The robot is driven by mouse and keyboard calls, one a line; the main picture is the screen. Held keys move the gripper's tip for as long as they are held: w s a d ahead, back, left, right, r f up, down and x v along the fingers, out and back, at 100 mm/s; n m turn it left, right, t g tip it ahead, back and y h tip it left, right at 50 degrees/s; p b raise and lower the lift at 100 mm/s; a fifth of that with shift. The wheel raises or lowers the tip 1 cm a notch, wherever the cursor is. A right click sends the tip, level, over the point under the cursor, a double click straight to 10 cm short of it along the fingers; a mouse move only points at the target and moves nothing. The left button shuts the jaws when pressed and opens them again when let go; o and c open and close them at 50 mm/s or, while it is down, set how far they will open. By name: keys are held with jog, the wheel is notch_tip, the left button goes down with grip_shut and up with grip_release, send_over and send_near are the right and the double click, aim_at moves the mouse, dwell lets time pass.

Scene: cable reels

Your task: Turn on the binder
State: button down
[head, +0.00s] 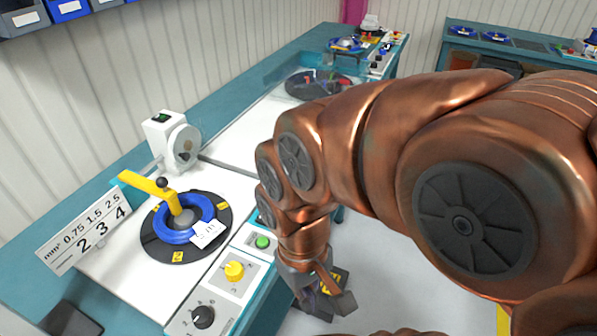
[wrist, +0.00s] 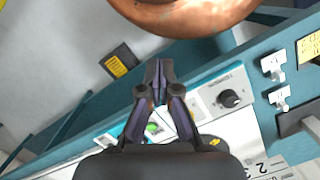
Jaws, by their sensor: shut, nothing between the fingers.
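A winding station has a blue cable coil (head: 185,220) on a black round plate (head: 222,212), with a yellow lever (head: 147,185) over it. Its control panel holds a green button (head: 262,242), a yellow knob (head: 234,270) and a black knob (head: 204,316). My gripper (head: 326,303) is shut and empty, right of the panel and past the table's front edge. In the wrist view, my gripper (wrist: 158,68) has its tips together beyond the panel edge. The green button (wrist: 153,128) shows partly between the fingers, and the black knob (wrist: 230,98) lies right. The yellow knob is hidden there.
A white device (head: 172,140) with a dark-green switch and a number sign (head: 84,232) stand around the coil. A second black disc (head: 318,84) lies farther along the teal table (head: 262,75). A dark, yellow-labelled item (wrist: 120,62) lies beyond the table edge.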

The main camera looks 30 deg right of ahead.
jog(key=w+d+m+t+y, duration=0.1)
jog(key=w+d+m+y, duration=0.4)
jog(key=w, duration=0.5)
jog(key=w+d+m+y, duration=0.2)
jog(key=w+d+m, duration=0.2)
jog(key=w+m, duration=0.55)
jog(key=w+d+f+m+t, duration=0.1)
jog(key=w+d+m+t, duration=0.1)
jog(key=d, duration=0.6)
jog(key=w+d+f+m+t+y, duration=0.1)
jog(key=d+f+m+t, duration=0.1)
jog(key=d, duration=0.6)
jog(key=w+d+f+m+t+y, duration=0.1)
jog(key=d+m, duration=0.3)
jog(key=d, duration=0.4)
jog(key=shift+w+d+f+t, duration=0.3)
jog(key=shift+w+f+t, duration=0.4)
jog(key=shift+w, duration=0.15)
jog(key=shift+a, duration=0.1)
